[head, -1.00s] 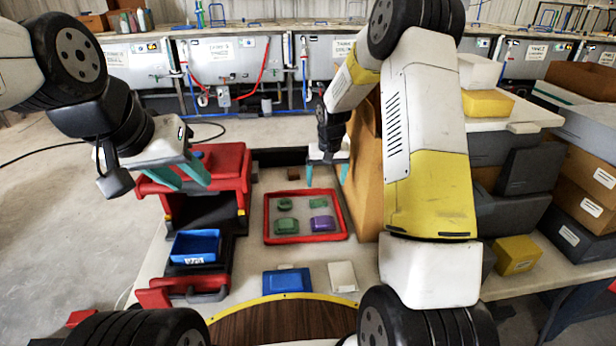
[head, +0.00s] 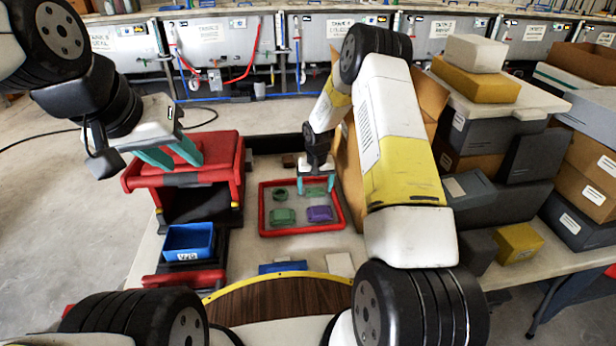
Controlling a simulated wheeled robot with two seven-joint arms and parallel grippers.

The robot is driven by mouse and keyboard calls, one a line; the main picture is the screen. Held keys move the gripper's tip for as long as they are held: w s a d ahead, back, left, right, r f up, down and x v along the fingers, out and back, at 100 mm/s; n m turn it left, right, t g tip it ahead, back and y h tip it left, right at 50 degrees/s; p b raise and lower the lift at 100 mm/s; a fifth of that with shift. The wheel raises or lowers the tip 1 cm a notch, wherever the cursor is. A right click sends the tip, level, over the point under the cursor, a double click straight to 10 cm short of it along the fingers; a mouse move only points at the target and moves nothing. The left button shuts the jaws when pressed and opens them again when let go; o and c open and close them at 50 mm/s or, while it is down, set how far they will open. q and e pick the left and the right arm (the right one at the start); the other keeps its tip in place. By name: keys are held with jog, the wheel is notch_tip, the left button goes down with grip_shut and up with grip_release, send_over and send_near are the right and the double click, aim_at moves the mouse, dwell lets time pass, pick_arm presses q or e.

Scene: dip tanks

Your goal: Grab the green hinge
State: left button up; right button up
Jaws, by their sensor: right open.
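A red-rimmed tray (head: 263,222) on the table holds several small parts. A flat green piece (head: 313,191) lies at its back right, partly hidden; it may be the green hinge, but it is too small to be sure. A round green piece (head: 280,194) lies back left, a green block (head: 282,216) front left and a purple block (head: 319,213) front right. My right gripper (head: 316,186) points down at the tray's back right, open, its teal fingers around or just above the flat green piece; contact cannot be told. My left gripper (head: 173,158) is open and empty by the red stand.
A red stand (head: 226,160) with a blue bin (head: 188,241) stands left of the tray. A cardboard box (head: 347,185) is close on the right of my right gripper. Stacked grey and brown boxes (head: 497,213) fill the right side. Tanks (head: 214,46) line the back.

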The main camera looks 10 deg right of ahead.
jog(key=c, duration=1.5)
jog(key=shift+r, duration=0.1)
jog(key=shift+c, duration=0.2)
